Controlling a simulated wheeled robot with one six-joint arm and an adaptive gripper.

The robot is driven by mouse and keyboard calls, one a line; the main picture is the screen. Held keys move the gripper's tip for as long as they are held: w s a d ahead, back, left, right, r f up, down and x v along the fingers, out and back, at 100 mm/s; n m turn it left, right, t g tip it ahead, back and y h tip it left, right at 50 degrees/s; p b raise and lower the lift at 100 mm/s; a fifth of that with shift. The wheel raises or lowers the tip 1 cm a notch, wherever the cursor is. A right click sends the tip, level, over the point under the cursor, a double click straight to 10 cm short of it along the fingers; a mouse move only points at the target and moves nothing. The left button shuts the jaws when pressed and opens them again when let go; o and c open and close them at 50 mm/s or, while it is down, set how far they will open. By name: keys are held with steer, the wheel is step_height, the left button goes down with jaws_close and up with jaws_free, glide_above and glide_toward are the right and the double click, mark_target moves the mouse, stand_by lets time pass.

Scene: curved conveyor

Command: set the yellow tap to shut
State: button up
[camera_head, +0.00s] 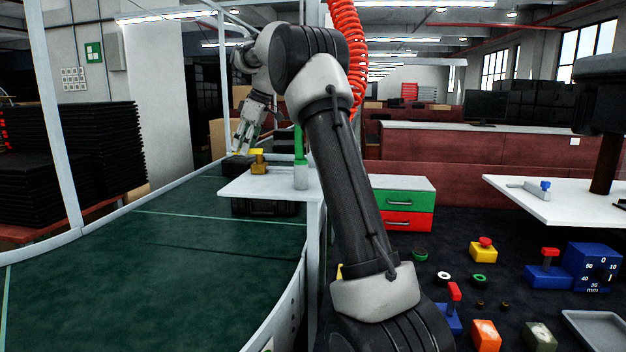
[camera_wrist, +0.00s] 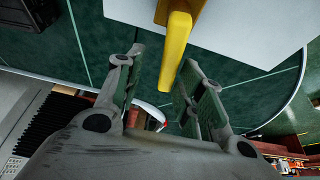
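The yellow tap (camera_head: 259,167) stands on a small white board (camera_head: 275,187) beside the green conveyor in the head view. In the wrist view its yellow handle (camera_wrist: 174,50) reaches down from the top, between the two finger lines and nearer the right finger. The white board (camera_wrist: 255,30) is behind it. My gripper (camera_head: 240,147) points down just left of the tap in the head view. In the wrist view my gripper (camera_wrist: 163,60) has its fingers apart. I cannot tell whether a finger touches the handle.
A green and pale upright cylinder (camera_head: 301,172) stands on the same board, right of the tap. A dark case (camera_head: 265,208) sits under the board. The green conveyor (camera_head: 150,270) is clear in front. A green-and-red drawer unit (camera_head: 405,202) stands to the right.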

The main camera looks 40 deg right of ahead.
mark_target(254, 149)
steer(key=shift+r, duration=0.35)
steer(key=shift+v, duration=1.2)
steer(key=v, duration=0.5)
steer(key=shift+s, duration=0.35)
steer(key=s+a+r+m+h, duration=0.1)
steer(key=s+a+m, duration=0.25)
steer(key=s, duration=0.95)
steer(key=s+a+f+m+h, duration=0.1)
steer(key=s+f, duration=0.4)
steer(key=s, duration=0.6)
steer(key=s+a+f+m, duration=0.1)
steer(key=s+f+m, duration=0.2)
steer(key=s, duration=0.8)
step_height(254, 149, down, 2)
steer(key=shift+a+t+h, duration=0.15)
steer(key=shift+t+h, duration=0.25)
